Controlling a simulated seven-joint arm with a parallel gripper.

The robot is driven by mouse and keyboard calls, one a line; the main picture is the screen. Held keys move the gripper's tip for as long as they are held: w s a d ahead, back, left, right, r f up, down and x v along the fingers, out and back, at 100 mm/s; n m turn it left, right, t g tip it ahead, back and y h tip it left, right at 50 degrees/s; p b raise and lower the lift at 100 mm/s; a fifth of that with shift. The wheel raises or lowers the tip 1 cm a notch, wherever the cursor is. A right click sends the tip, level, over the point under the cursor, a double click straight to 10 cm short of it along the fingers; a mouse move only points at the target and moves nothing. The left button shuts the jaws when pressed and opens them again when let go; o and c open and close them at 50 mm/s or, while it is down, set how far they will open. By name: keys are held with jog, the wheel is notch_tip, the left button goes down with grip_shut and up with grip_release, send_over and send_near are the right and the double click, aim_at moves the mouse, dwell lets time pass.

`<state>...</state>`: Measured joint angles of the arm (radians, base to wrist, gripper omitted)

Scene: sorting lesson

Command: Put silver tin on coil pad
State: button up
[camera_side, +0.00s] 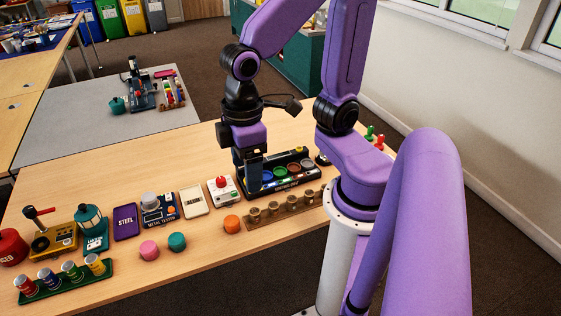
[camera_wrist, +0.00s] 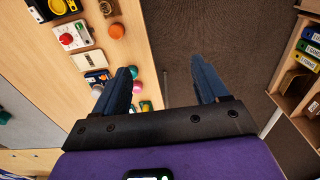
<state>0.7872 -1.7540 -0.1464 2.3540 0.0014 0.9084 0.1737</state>
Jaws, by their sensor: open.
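A silver-grey round tin (camera_side: 149,199) sits upright on top of the blue metal tester (camera_side: 162,214). It covers the spot where the coil pad would be, so I cannot make out the pad itself. The tester also shows in the wrist view (camera_wrist: 98,76), small and partly behind a finger. My gripper (camera_side: 252,182) is well to the right of the tin, low in front of the black sorting tray. In the wrist view my gripper (camera_wrist: 163,76) has its two blue fingers wide apart, with nothing between them.
Between tester and gripper stand a cream plate (camera_side: 195,201) and a red-button box (camera_side: 223,190). A purple STEEL plate (camera_side: 125,222) is left of the tester. Pink (camera_side: 149,250), teal (camera_side: 177,242) and orange (camera_side: 232,223) pieces lie in front. The sorting tray (camera_side: 282,184) is beside my gripper.

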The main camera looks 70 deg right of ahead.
jog(key=s+d+n, duration=0.3)
jog(key=s, duration=0.2)
jog(key=shift+s+d+f+n, duration=0.2)
jog(key=shift+s+n, duration=0.1)
jog(key=shift+s, duration=0.05)
